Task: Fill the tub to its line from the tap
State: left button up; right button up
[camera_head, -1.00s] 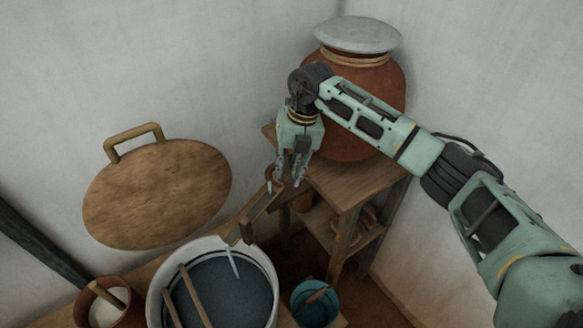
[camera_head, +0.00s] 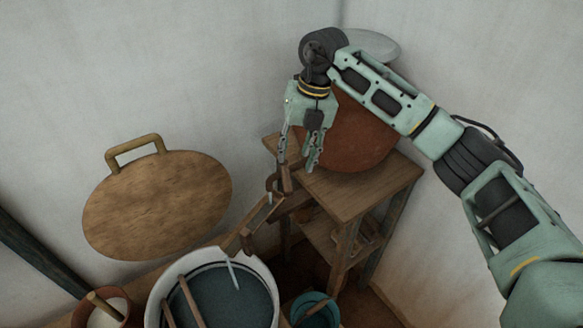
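The white tub (camera_head: 158,294) stands at the bottom centre, holding dark blue liquid (camera_head: 235,305). A dark line (camera_head: 200,268) runs around its inner wall, and the liquid surface lies close below it. A pale stream (camera_head: 233,274) falls into the tub from the end of a wooden trough (camera_head: 259,219). The wooden tap (camera_head: 286,180) is at the trough's upper end, by the brown jar (camera_head: 358,138). My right gripper (camera_head: 296,165) points down just above the tap, its fingers apart with nothing clearly held. Whether a finger touches the tap is unclear. My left gripper is out of view.
The jar, with a grey lid (camera_head: 375,44), stands on a wooden stand (camera_head: 365,190). Two sticks lie across the tub. A teal bucket (camera_head: 313,312) stands to its right, and a brown pot (camera_head: 125,310) to its left. A round wooden lid (camera_head: 158,205) leans on the wall.

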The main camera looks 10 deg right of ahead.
jog(key=shift+d+r, duration=0.15)
jog(key=shift+r, duration=0.6)
jog(key=shift+d+r, duration=0.1)
jog(key=shift+r, duration=0.65)
dwell(6.5)
